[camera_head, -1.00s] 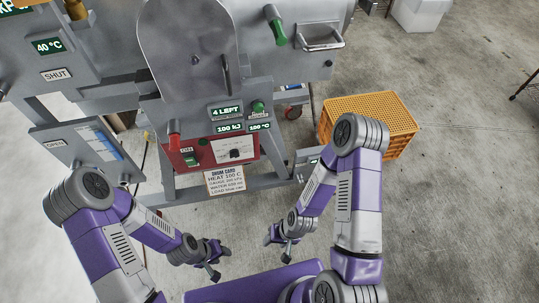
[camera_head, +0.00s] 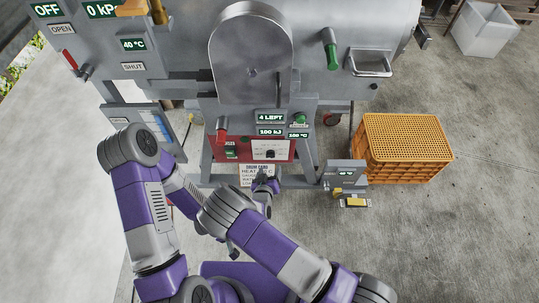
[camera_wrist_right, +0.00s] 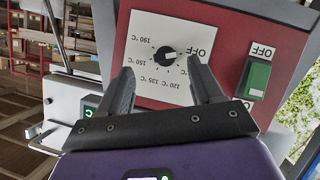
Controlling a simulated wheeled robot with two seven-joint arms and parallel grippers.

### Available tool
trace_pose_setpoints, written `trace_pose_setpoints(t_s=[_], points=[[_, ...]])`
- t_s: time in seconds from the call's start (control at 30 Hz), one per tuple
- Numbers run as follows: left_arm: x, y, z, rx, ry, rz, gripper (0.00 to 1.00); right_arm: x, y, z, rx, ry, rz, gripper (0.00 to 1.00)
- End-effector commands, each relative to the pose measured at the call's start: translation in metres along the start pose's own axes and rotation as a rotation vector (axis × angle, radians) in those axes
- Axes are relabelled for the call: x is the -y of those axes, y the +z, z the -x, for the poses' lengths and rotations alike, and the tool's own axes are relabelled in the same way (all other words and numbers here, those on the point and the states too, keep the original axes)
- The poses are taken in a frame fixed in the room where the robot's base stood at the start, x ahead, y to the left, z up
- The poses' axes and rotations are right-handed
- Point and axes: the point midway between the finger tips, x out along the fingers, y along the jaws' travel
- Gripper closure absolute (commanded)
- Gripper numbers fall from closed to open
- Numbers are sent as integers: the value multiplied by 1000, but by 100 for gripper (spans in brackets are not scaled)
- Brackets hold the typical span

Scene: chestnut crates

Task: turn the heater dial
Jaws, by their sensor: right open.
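The heater dial (camera_head: 271,153) is a small black knob on a white scale plate on the red panel. In the right wrist view the dial (camera_wrist_right: 165,57) shows upside down, with its white mark appearing to point to OFF. My right gripper (camera_head: 266,184) is below the panel in the head view, in front of the card. In the wrist view the right gripper (camera_wrist_right: 162,72) is open and empty, its fingertips on either side of the dial in the picture; contact cannot be told. My left gripper (camera_head: 232,248) is mostly hidden behind my right arm, its jaws unclear.
A green switch (camera_wrist_right: 257,79) marked OFF sits beside the scale plate. A red handle (camera_head: 222,128) juts out above the panel. The drum card (camera_head: 247,169) is partly covered. An orange crate (camera_head: 405,170) and a small grey scale-like stand (camera_head: 345,178) are at right. Open floor lies in front.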

Motion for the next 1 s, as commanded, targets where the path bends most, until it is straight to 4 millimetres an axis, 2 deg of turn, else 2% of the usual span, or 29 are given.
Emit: trace_pose_setpoints(t_s=[0.03,0.17,0.4,0.6,0.97,1.0], points=[[-1,0,2,0,0,0,57,3,-9,2,-29,1,7,34],[0,0,0,0,0,0,57,6,-16,-6,-58,6,10,34],[4,0,-11,0,0,0,57,6,-16,-43,-56,6,7,34],[6,-1,-16,0,0,0,57,6,-18,-67,-55,6,7,34],[6,-1,-16,0,0,0,57,6,-19,-73,-53,4,8,34],[6,-1,-16,0,0,0,57,6,-19,-73,-53,4,8,39]])
